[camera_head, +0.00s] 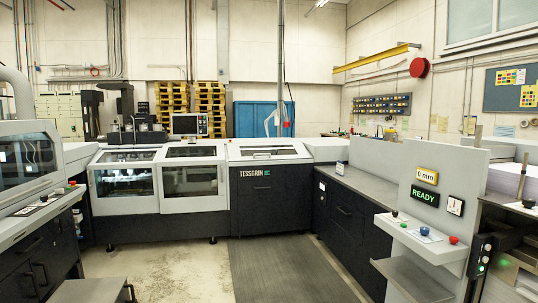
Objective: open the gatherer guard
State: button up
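I cannot tell for sure which cover is the gatherer guard. A clear-windowed guard (28,156) with a pale frame is on the near machine at the left edge; it looks closed. Two more windowed guards, a left one (125,180) and a right one (190,178), front the grey machine across the room and look closed. Beside them is a dark cabinet (271,200) marked TESSGRIN under a pale top cover. No label naming the gatherer is readable. My gripper is not in view.
A grey panel (431,190) at right carries a READY sign, a 0 mm display and a shelf with coloured buttons. A step (90,291) is at bottom left. A dark floor mat (285,265) and bare floor (170,265) lie clear between the machines.

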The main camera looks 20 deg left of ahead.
aim_at(247, 152)
jog(key=i+j+u, duration=0.2)
jog(key=i, duration=0.2)
jog(key=i+j+u, duration=0.2)
jog(key=i, duration=0.15)
jog(key=i+u, duration=0.35)
jog(key=i, duration=5.15)
jog(key=l, duration=0.15)
